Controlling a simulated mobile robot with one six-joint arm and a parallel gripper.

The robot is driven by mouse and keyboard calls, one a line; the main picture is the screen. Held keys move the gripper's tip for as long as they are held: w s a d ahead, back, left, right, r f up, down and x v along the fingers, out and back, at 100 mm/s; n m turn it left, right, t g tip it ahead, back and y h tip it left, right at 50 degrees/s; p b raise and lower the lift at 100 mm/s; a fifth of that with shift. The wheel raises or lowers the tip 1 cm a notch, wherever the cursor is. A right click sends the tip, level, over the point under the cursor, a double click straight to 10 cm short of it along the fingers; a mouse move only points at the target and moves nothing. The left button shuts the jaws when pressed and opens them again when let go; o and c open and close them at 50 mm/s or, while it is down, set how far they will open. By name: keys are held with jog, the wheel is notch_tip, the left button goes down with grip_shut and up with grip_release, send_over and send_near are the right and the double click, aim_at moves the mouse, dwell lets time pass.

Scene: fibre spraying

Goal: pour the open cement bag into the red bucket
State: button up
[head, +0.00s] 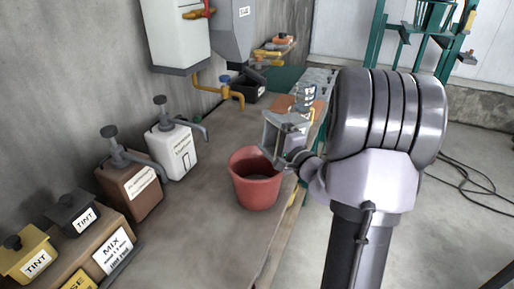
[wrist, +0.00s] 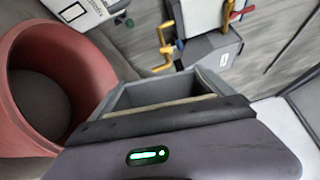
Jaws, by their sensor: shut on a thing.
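The red bucket (head: 256,188) stands upright on the bench, and it fills the left of the wrist view (wrist: 75,62). Its inside looks dark grey; I cannot tell whether anything is in it. My gripper (head: 292,150) is at the bucket's right rim in the head view. It is shut on a grey, box-like open bag (head: 274,132), whose open top and rim show in the wrist view (wrist: 205,80). The bag is beside and partly above the bucket's rim, and looks tilted. No cement is seen falling. My fingertips are mostly hidden.
On the bench (head: 200,235) stand a white pump jug (head: 174,152), a brown pump jug (head: 130,192) and tint containers (head: 75,215) at left. A white tank (head: 182,38) and grey hopper (head: 232,35) hang on the wall behind. The bench front is clear.

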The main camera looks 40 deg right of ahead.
aim_at(276, 131)
jog(key=shift+s+d+r+m+p, duration=0.1)
jog(key=shift+d+r+m+p, duration=0.35)
jog(key=shift+p, duration=0.35)
jog(key=d+m, duration=0.1)
jog(key=d+f+m+p, duration=0.1)
jog(key=m, duration=0.1)
jog(key=shift+d+f+p, duration=0.15)
jog(key=shift+p, duration=0.15)
jog(key=shift+s+d+r+m+p, duration=0.1)
jog(key=shift+d+r+m+p, duration=0.05)
jog(key=shift+r+m+p, duration=0.35)
jog(key=shift+s+d+r+m+p, duration=0.15)
jog(key=shift+r+m+p, duration=0.2)
jog(key=shift+p, duration=0.25)
jog(key=w+d+r+m+p, duration=0.1)
jog(key=w+d+m+p, duration=0.4)
jog(key=w+m+p, duration=0.15)
jog(key=d+f+m+b, duration=0.3)
jog(key=f+m+b, duration=0.1)
jog(key=f, duration=0.4)
jog(key=shift+s, duration=0.25)
